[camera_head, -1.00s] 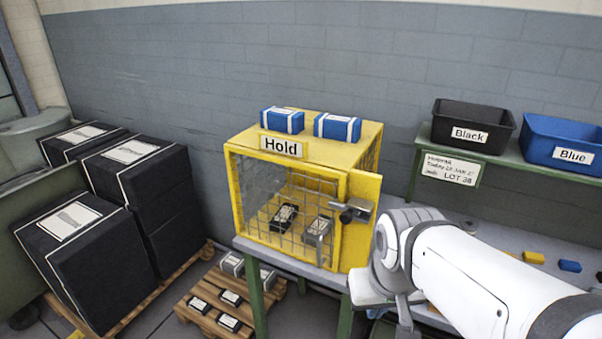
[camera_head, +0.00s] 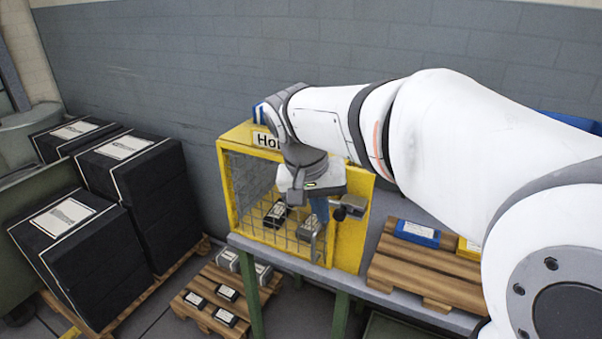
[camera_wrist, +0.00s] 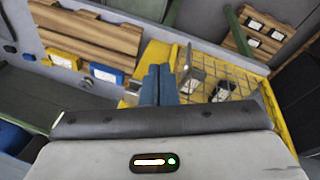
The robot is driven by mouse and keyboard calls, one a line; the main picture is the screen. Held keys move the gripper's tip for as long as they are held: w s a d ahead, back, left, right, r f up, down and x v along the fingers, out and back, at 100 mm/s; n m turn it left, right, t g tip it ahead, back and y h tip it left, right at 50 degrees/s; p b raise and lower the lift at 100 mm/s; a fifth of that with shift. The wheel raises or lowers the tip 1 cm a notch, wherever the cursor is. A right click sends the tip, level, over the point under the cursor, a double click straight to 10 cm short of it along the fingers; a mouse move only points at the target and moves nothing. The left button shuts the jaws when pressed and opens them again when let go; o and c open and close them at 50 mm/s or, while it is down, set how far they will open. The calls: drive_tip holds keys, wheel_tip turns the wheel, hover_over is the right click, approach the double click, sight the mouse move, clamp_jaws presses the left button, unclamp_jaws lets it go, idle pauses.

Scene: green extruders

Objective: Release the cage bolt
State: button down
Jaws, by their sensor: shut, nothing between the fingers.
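The yellow cage (camera_head: 233,190) stands on the table with its mesh front closed. Its bolt (camera_head: 350,205) is a grey block with a dark knob on the left, on the yellow panel at the front right. My gripper (camera_head: 320,212) is in front of the mesh, just left of the bolt, its blue fingers pointing down. In the wrist view my shut, empty fingers (camera_wrist: 159,76) lie over the yellow panel, with the cage mesh (camera_wrist: 240,78) to their right. I cannot tell whether the fingers touch the bolt. My arm hides part of the cage top and Hold sign (camera_head: 266,141).
Dark labelled packs (camera_head: 276,214) lie inside the cage. A wooden pallet (camera_head: 420,275) with a blue box (camera_head: 418,233) is on the table right of the cage. Black crates (camera_head: 140,180) stand on a floor pallet at left. My arm covers the right side.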

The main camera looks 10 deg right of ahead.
drive_tip(key=w+a+r+m+h, duration=0.2)
drive_tip(key=w+a+r, duration=0.3)
drive_tip(key=w, duration=0.3)
drive_tip(key=shift+w+r+m+h, duration=0.15)
drive_tip(key=shift+w+m+h, duration=0.15)
drive_tip(key=shift+m, duration=0.4)
drive_tip(key=s+d+p+x, duration=0.1)
drive_tip(key=x, duration=1.2)
drive_tip(key=shift+s+d+r, duration=0.35)
drive_tip(key=shift+s+r, duration=0.05)
drive_tip(key=shift+s, duration=0.05)
drive_tip(key=shift+s, duration=0.1)
